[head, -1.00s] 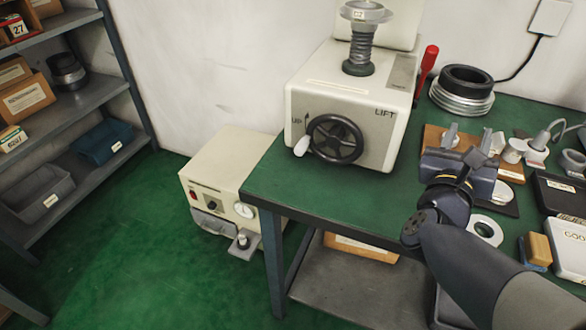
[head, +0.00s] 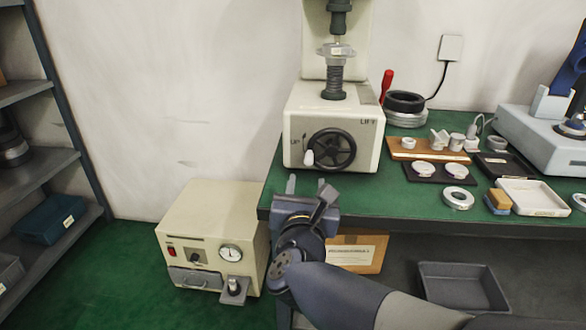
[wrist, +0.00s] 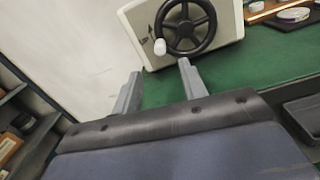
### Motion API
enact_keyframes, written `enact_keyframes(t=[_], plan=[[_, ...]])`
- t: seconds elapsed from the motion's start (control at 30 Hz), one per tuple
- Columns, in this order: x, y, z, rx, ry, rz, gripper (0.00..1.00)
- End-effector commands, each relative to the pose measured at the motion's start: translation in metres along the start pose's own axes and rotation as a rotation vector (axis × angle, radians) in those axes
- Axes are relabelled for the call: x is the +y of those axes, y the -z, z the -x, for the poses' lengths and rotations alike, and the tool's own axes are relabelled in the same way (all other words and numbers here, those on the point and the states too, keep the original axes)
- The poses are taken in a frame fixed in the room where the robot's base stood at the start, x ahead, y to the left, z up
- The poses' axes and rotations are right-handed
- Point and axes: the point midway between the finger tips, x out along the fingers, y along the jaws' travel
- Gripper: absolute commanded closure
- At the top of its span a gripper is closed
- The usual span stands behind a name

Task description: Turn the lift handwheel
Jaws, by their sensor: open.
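The black lift handwheel (head: 333,150) is on the front of a cream machine (head: 292,120) standing on the green table. Its white knob (head: 309,158) is at the wheel's lower left. An "UP" mark with an arrow is left of the wheel and "LIFT" is printed above right. My gripper (head: 306,186) is open and empty, in front of and below the wheel, apart from it. In the wrist view the handwheel (wrist: 186,24) and its knob (wrist: 160,47) show beyond the two parted fingers (wrist: 158,80).
A cream box with a gauge (head: 205,240) stands on the floor left of the table. Rings, trays and a brown board (head: 430,153) fill the table to the right. The green table edge (head: 410,213) runs below the machine. Grey shelves (head: 75,160) stand at left.

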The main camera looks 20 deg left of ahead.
Motion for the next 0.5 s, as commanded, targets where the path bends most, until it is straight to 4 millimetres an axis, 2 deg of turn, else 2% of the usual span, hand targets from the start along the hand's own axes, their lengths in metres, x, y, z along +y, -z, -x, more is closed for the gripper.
enact_keyframes(t=[0.3, 0.5], plan=[[-0.001, 0.001, -0.061, 0.001, 0.003, 0.001, 0.60], [0.000, 0.000, -0.084, -0.001, 0.001, 0.001, 0.60]])
